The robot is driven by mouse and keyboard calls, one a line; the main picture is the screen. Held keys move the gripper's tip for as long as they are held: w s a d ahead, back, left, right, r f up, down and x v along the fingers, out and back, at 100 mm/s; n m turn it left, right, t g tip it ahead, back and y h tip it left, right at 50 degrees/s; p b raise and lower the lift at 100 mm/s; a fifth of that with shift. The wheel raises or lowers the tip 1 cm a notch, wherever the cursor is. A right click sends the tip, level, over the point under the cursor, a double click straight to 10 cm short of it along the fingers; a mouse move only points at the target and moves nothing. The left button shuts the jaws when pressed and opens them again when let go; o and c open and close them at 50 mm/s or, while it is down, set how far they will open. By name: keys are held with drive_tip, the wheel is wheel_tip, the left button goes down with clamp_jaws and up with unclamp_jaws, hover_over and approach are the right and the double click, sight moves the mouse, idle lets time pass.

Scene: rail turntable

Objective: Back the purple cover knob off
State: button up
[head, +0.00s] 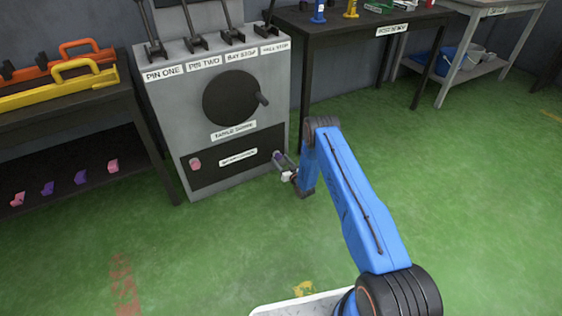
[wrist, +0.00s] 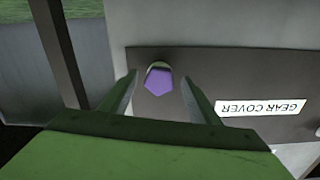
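The purple cover knob (wrist: 158,81) is a faceted knob on a dark cover plate (wrist: 190,65) labelled GEAR COVER, upside down in the wrist view. In the head view the purple knob (head: 277,155) is at the right end of the dark cover plate (head: 215,172), low on the grey cabinet. My gripper (head: 282,162) reaches it from the right. In the wrist view my gripper (wrist: 160,84) is open, one finger on each side of the knob. Dark gaps show between the fingers and the knob. How deep the fingertips reach is hard to tell.
A pink knob (head: 195,163) is at the plate's left end. Above are a dark crank wheel (head: 231,97) and several levers (head: 234,36). A dark shelf (head: 70,125) stands left and a dark table (head: 350,25) right. Green floor in front is clear.

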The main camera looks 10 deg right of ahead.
drive_tip(key=shift+r, duration=0.1)
drive_tip(key=v, duration=1.7)
drive_tip(key=shift+s, duration=0.15)
